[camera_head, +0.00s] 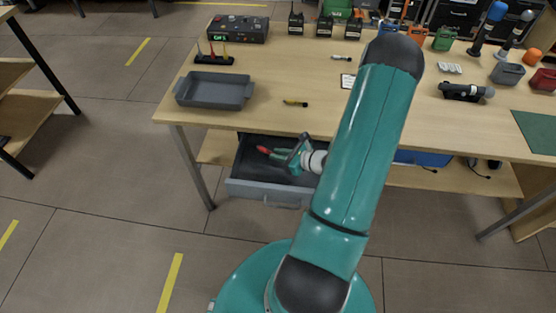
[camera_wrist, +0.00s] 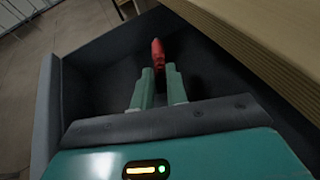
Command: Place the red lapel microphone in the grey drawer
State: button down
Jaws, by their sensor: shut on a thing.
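The red lapel microphone (camera_wrist: 157,50) is at the fingertips of my gripper (camera_wrist: 160,74), which is shut on it. In the head view the microphone (camera_head: 263,149) shows as a small red shape beside my gripper (camera_head: 274,153). Both are over the inside of the grey drawer (camera_head: 265,194), which is pulled out under the table. The drawer's wall also shows in the wrist view (camera_wrist: 46,115). I cannot tell whether the microphone touches the drawer floor.
The wooden table edge (camera_wrist: 250,45) runs close above the drawer on the right in the wrist view. A grey tray (camera_head: 215,90), a small yellow and black item (camera_head: 295,103) and a black device (camera_head: 466,91) lie on the tabletop. Floor in front is clear.

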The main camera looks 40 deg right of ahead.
aim_at(278, 164)
jog(key=shift+w+a+f, duration=0.1)
jog(key=shift+w+f, duration=0.05)
jog(key=shift+f, duration=0.75)
jog(key=shift+w+f, duration=0.1)
jog(key=shift+f, duration=0.75)
jog(key=shift+f, duration=0.15)
jog(key=c, duration=1.4)
grip_release()
